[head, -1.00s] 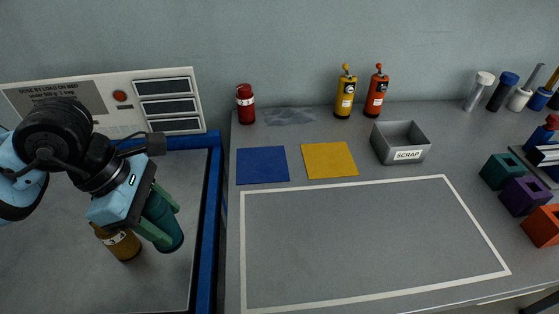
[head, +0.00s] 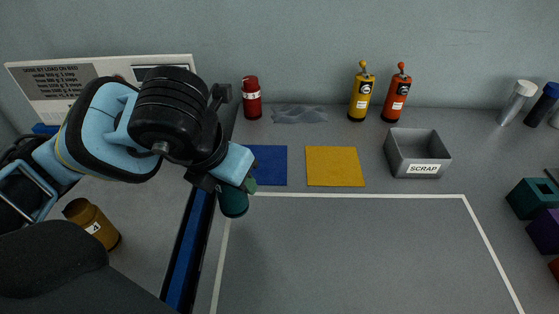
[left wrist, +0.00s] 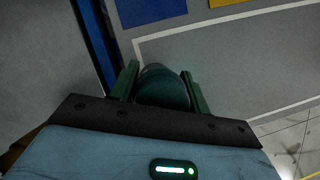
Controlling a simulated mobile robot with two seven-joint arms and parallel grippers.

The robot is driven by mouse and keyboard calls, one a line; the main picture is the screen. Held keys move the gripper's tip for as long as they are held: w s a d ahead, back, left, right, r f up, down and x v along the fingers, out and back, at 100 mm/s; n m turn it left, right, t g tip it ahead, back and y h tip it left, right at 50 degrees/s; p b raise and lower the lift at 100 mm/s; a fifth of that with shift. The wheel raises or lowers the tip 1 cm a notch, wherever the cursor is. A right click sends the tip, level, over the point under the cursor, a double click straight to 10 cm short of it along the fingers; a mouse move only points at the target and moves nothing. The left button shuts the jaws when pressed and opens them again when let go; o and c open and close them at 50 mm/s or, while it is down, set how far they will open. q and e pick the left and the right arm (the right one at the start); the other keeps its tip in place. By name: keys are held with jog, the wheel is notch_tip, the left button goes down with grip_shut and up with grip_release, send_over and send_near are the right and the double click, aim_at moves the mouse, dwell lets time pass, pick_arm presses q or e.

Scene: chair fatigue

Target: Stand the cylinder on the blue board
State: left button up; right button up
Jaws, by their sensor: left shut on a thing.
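The dark teal cylinder (head: 233,203) is between the fingers of my left gripper (head: 243,187), which is shut on it. In the head view it shows at the left edge of the white outline, just below the blue board (head: 269,166), and the gripper hides part of it. In the left wrist view the cylinder (left wrist: 162,88) sits between the green fingers (left wrist: 160,75), apart from the blue board (left wrist: 140,10) beyond. The board lies flat, its left edge partly hidden by my arm in the head view. My right gripper is not in view.
A yellow board (head: 335,166) lies right of the blue one. A red canister (head: 251,98) and two pump bottles stand behind. The grey scrap bin (head: 418,156) is farther right. The white-outlined area is clear.

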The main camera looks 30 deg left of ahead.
pick_arm(q)
jog(key=shift+w+d+r+n, duration=0.1)
jog(key=shift+w+d+n, duration=0.15)
jog(key=shift+w+n, duration=0.15)
send_over(261, 161)
jog(key=f, duration=0.2)
jog(key=shift+f, duration=1.5)
jog(key=shift+f, duration=0.1)
jog(key=o, duration=1.2)
